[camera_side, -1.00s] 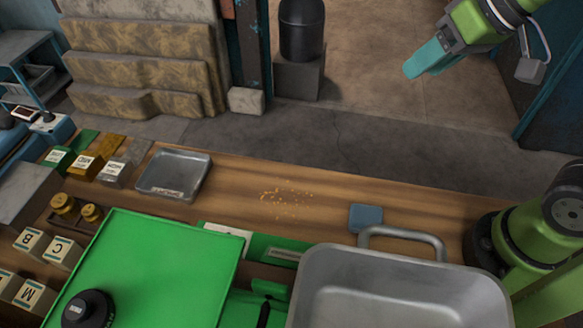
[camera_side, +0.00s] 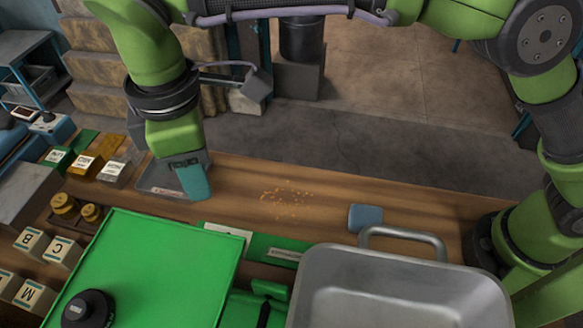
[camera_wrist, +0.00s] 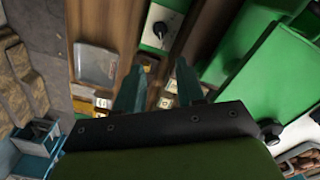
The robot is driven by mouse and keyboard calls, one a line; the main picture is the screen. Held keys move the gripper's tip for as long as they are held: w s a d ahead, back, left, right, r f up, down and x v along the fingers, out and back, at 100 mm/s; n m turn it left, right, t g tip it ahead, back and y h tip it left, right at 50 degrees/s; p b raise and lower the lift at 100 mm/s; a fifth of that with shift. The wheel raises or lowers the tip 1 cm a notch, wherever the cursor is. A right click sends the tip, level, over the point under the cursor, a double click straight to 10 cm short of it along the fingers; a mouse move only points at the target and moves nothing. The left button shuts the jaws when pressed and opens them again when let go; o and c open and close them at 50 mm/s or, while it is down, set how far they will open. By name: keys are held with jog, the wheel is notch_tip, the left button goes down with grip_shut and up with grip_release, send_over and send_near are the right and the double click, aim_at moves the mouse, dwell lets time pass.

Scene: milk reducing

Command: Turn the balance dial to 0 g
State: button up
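A black round knob (camera_wrist: 160,30) sits on a white plate in the wrist view, at the top centre, and looks like the balance dial. Its markings are too small to read. In the side view a white plate edge (camera_side: 228,233) shows beside the green box, with no knob visible there. My gripper (camera_side: 196,196) points down over the grey tray's right edge in the side view. In the wrist view my gripper (camera_wrist: 161,63) has its two teal fingers apart with nothing held between them. The fingers are apart from the knob.
A large green box (camera_side: 165,260) with a black knob (camera_side: 88,308) stands in front. A grey tray (camera_side: 155,178), brass weights (camera_side: 64,206) and lettered blocks (camera_side: 62,252) are at left. A metal pan (camera_side: 400,290) is at right.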

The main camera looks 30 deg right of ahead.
notch_tip(320, 180, down, 17)
jog(key=shift+r, duration=0.1)
dwell(0.3)
grip_shut()
